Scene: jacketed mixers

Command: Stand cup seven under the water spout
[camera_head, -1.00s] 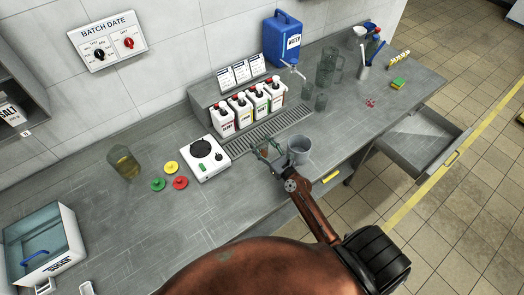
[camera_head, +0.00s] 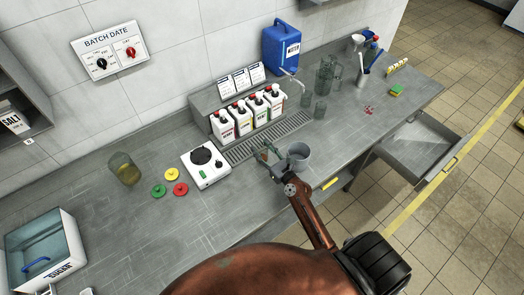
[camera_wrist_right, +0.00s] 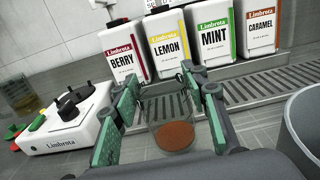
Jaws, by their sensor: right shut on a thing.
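My right gripper (camera_head: 266,158) is shut on a clear glass cup over the front of the bench, beside a grey pot (camera_head: 299,158). In the right wrist view the cup (camera_wrist_right: 166,108) stands upright between the green-padded fingers (camera_wrist_right: 168,112), with a reddish-brown patch at its bottom. No number is readable on it. The blue water container (camera_head: 280,48) stands on the raised shelf at the back, with its spout (camera_head: 291,73) jutting forward. My left gripper is out of view.
Several syrup bottles (camera_head: 240,117) stand behind the drain grate (camera_head: 268,137). A white hotplate device (camera_head: 206,165) lies left of the gripper. A glass pitcher (camera_head: 328,72) stands right of the spout. An open drawer (camera_head: 416,150) juts out at the front right.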

